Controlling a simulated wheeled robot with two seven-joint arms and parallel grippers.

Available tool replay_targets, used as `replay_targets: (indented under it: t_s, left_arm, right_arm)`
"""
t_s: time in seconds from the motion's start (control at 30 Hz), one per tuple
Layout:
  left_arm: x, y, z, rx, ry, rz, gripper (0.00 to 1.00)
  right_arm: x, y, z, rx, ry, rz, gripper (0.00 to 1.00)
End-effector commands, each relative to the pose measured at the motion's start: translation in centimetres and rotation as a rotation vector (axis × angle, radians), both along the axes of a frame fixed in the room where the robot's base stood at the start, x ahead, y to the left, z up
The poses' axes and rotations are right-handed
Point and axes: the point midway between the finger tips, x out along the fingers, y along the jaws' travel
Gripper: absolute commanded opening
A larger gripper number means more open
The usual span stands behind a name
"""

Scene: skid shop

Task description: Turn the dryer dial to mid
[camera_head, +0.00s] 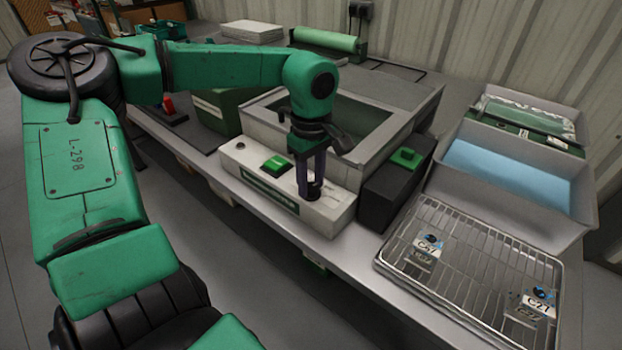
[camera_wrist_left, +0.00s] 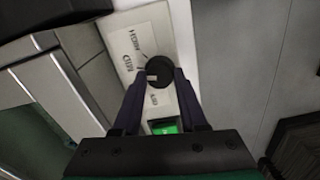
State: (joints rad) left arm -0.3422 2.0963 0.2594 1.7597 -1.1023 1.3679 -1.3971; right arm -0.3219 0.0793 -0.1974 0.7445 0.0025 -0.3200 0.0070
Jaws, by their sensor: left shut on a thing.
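The dryer's white control panel (camera_head: 325,205) runs along the front of the grey open-topped dryer (camera_head: 375,130). Its round black dial (camera_wrist_left: 160,72) sits between the fingertips of my left gripper (camera_wrist_left: 159,76), which is shut on it. A pale mark on the dial points left in the wrist view, toward printed labels too blurred to read surely. In the head view my left gripper (camera_head: 311,187) reaches down onto the panel's right part, and its fingers mostly hide the dial. A green switch (camera_head: 277,165) is on the panel to the left. My right gripper is not in view.
A black box with a green button (camera_head: 407,157) stands just right of the panel. A wire rack (camera_head: 470,265) with small labelled blocks lies at the front right. Grey trays (camera_head: 512,180), one holding blue liquid, are behind it. The bench's front edge is close to the panel.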

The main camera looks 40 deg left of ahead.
Motion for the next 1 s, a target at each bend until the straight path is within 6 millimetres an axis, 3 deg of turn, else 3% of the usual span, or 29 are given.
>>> replay_targets:
  t_s: [0.67, 0.7, 0.77, 1.0]
  left_arm:
    - [0.09, -0.06, 0.13, -0.003, -0.005, -0.071, 0.0]
    - [0.09, -0.06, 0.13, -0.003, -0.005, -0.071, 0.49]
    - [0.08, -0.05, 0.12, -0.002, -0.004, -0.071, 0.72]
    - [0.04, -0.03, 0.05, -0.001, -0.002, -0.071, 0.72]
  right_arm:
    - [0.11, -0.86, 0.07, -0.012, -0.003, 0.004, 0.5]
    - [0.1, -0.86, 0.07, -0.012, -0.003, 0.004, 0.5]
    - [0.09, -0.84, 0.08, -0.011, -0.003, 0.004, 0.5]
    - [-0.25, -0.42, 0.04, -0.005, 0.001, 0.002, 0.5]
